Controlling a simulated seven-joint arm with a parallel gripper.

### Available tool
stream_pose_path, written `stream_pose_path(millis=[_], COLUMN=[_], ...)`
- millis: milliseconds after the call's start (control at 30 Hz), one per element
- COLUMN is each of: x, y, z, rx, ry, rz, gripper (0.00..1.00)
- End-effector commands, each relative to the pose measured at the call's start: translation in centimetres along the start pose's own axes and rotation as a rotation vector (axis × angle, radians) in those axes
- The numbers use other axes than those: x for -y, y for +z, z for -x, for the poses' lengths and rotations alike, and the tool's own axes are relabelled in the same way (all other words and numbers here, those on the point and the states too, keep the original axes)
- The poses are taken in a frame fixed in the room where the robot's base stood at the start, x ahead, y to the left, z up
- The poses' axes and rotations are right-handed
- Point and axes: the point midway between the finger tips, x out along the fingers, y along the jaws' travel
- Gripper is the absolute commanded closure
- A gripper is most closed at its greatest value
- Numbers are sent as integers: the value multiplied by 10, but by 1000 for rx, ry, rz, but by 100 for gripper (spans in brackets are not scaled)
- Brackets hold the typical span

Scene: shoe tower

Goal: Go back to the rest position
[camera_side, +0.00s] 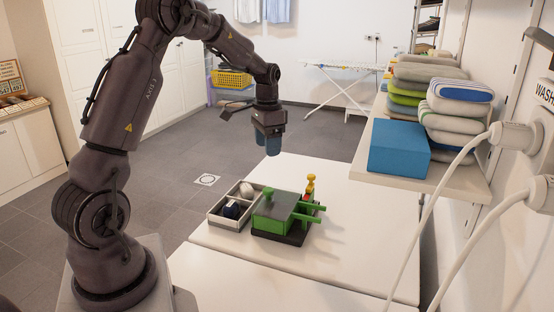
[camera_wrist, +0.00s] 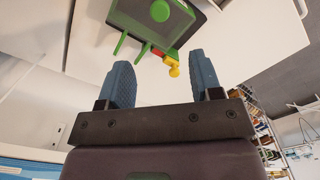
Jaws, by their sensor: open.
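My gripper (camera_side: 268,146) hangs above the far edge of the white table, fingers pointing down. In the wrist view my gripper (camera_wrist: 166,82) shows two blue fingers spread apart with nothing between them.
A grey divided tray (camera_side: 218,217) holding a pale ball and dark items sits left of the green box. A shelf (camera_side: 455,178) on the right carries a blue box (camera_side: 399,148) and stacked cushion-like items. The white table (camera_side: 345,220) is clear to the right and front.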

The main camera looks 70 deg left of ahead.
Motion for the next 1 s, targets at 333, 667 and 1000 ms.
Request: stream_pose_path(millis=[333,667,1000], x=[-21,-123,-220], y=[23,68,143], z=[-6,62,104], rx=[33,-80,-310], ry=[19,-26,-24], rz=[179,253,150], gripper=[41,41,41])
